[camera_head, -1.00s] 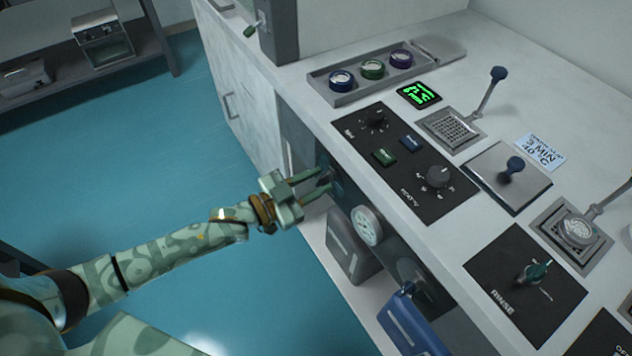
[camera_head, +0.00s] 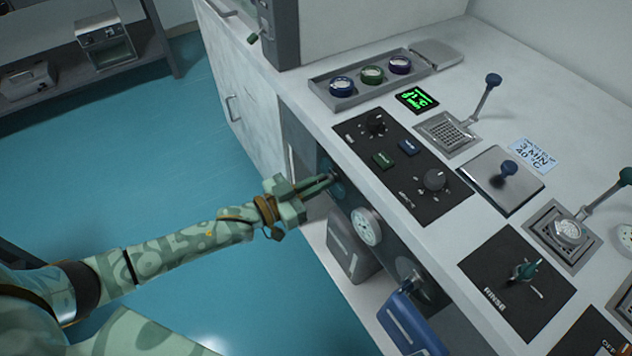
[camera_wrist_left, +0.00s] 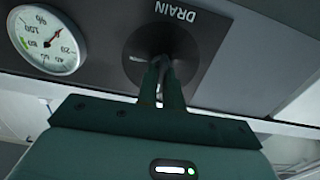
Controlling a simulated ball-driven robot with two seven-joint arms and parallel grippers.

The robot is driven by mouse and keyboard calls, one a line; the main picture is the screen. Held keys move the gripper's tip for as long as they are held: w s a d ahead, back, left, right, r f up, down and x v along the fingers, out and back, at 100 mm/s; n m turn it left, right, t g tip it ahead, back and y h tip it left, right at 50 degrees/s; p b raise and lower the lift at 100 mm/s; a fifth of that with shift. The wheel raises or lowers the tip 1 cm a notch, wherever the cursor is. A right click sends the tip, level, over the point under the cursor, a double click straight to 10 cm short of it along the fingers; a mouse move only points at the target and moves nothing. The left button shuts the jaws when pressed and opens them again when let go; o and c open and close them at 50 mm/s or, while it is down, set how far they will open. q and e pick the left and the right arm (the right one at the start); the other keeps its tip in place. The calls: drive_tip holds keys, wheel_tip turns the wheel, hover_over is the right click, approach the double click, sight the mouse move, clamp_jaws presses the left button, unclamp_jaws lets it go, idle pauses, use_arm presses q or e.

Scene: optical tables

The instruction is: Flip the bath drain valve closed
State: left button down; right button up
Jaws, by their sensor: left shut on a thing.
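The bath drain valve (camera_wrist_left: 152,45) is a dark round fitting with a short metal handle, on a dark plate lettered DRAIN in the left wrist view. In the head view its plate (camera_head: 325,164) is on the bench's front face, left of the gauge, mostly behind my fingers. My left gripper (camera_wrist_left: 163,82) is shut on the valve's handle, its two fingers close together around it. In the head view, the left gripper (camera_head: 326,182) reaches the front panel from the left. The handle's exact angle is hard to tell. My right gripper is not in view.
A round gauge (camera_head: 366,227) sits just right of the valve on the front face. A grey container (camera_head: 351,251) and a blue one (camera_head: 412,325) hang lower down. Control panels and levers stand on the white benchtop (camera_head: 290,78). The blue floor to the left is clear.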

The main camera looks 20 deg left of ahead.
use_arm(q)
drive_tip(key=c, duration=1.6)
unclamp_jaws()
drive_tip(key=shift+o, duration=0.2)
